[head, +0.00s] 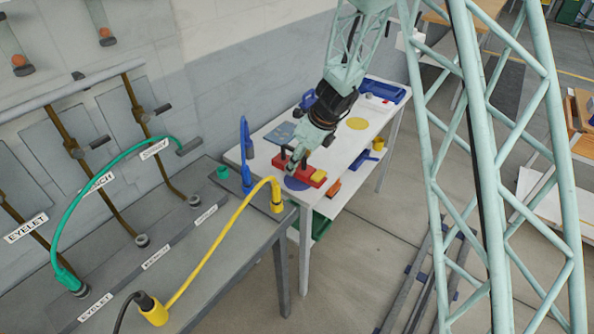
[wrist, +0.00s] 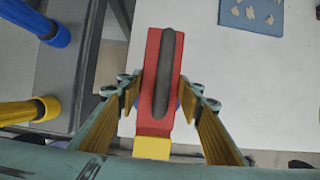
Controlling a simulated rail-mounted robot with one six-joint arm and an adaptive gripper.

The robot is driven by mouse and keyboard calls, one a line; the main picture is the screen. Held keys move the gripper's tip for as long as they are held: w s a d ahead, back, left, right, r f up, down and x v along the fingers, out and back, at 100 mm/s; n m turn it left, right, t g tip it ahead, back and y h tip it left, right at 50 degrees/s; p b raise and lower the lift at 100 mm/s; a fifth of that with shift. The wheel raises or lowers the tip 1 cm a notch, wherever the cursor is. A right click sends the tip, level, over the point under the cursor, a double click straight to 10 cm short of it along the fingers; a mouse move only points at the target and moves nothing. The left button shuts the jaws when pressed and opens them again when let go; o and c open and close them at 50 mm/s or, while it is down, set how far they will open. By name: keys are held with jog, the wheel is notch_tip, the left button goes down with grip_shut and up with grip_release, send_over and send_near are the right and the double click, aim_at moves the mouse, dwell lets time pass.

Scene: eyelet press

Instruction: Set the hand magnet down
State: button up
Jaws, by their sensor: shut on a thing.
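The hand magnet is a red block with a long dark bar handle on top and a yellow end. It shows in the wrist view (wrist: 154,85) and in the head view (head: 308,178), over the near part of the white table (head: 262,150). My gripper (wrist: 158,98) is shut on it, one finger on each long side; in the head view my gripper (head: 293,162) points down at it. A blue disc (head: 296,184) on the table shows beside and partly under the magnet. I cannot tell whether the magnet touches the tabletop.
A blue mat with pale pieces (wrist: 252,15) lies near the magnet. A yellow disc (head: 357,124) and a blue tray (head: 384,91) are farther back. A small orange block (head: 334,188) is close by. The grey bench with yellow cable (head: 221,232) stands left.

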aim_at(306, 155)
jog(key=shift+f, duration=0.1)
jog(key=shift+f+b, duration=0.8)
jog(key=shift+f, duration=0.85)
jog(key=shift+f, duration=0.15)
jog(key=o, duration=1.2)
jog(key=shift+p+v, duration=1.8)
jog(key=shift+v, duration=4.35)
